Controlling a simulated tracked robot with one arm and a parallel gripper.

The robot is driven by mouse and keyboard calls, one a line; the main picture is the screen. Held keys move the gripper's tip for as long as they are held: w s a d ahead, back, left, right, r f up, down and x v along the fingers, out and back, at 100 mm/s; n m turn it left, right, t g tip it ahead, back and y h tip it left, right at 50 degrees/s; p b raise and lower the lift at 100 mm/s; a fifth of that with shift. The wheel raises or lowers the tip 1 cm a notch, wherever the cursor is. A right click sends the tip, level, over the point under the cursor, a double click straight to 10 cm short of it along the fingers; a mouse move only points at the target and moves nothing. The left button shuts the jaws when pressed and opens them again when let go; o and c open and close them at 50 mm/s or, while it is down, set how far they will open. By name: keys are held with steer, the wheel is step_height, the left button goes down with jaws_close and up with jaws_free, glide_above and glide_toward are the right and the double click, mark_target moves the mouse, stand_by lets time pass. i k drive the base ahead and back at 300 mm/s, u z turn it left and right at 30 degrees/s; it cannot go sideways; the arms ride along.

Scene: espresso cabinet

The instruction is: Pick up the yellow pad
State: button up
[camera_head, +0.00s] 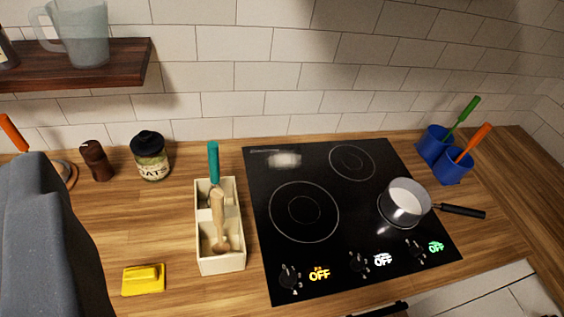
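The yellow pad (144,280) lies flat on the wooden counter (160,220) at the lower left, near the counter's front edge. It has a raised block on top that looks like a grip. Nothing covers it. A large dark grey shape at the left edge, apparently part of my arm or gripper, stands to the left of the pad with a gap between them. My fingertips are not visible, so their opening does not show.
A cream divided box (222,262) with utensils stands right of the pad. Beyond it is a black cooktop (330,260) with a saucepan (404,203). An oats jar (150,158) and brown grinder (96,160) stand behind. Blue cups (453,166) stand at right. The counter around the pad is clear.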

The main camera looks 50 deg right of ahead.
mark_target(142, 280)
steer(key=u, duration=1.4)
steer(key=k, duration=0.8)
steer(key=z, duration=1.1)
steer(key=i, duration=1)
steer(key=u, duration=0.05)
